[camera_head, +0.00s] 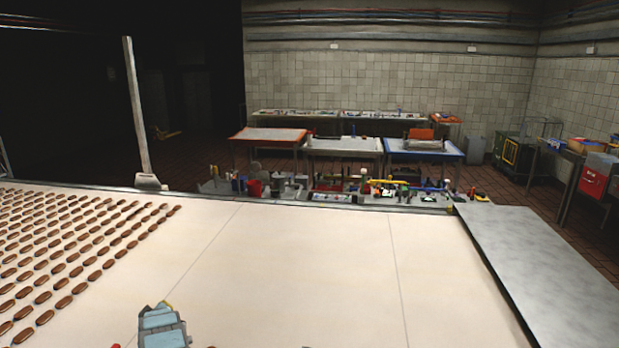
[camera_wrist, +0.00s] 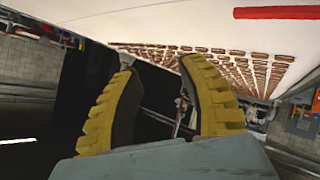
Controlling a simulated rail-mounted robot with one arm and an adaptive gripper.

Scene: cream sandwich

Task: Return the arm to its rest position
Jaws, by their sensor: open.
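My gripper (camera_wrist: 158,68) shows in the wrist view with two yellow ribbed fingers spread apart. Nothing is between them. A grey-blue part of my arm shows at the bottom of the head view, low and left of centre, with a small yellow bit at its top. The rest of the arm is out of that view. The wrist view is tilted, and the pale table (camera_wrist: 110,20) fills its top. Beyond the fingers are rows of brown sandwich pieces (camera_wrist: 255,68), apart from the gripper.
In the head view, rows of brown pieces (camera_head: 75,250) cover the left of the pale table (camera_head: 310,270). Its middle is clear. A bare grey metal plate (camera_head: 545,270) lies at the right. A pale post (camera_head: 137,110) stands beyond the far edge. A red bar (camera_wrist: 278,12) shows in the wrist view.

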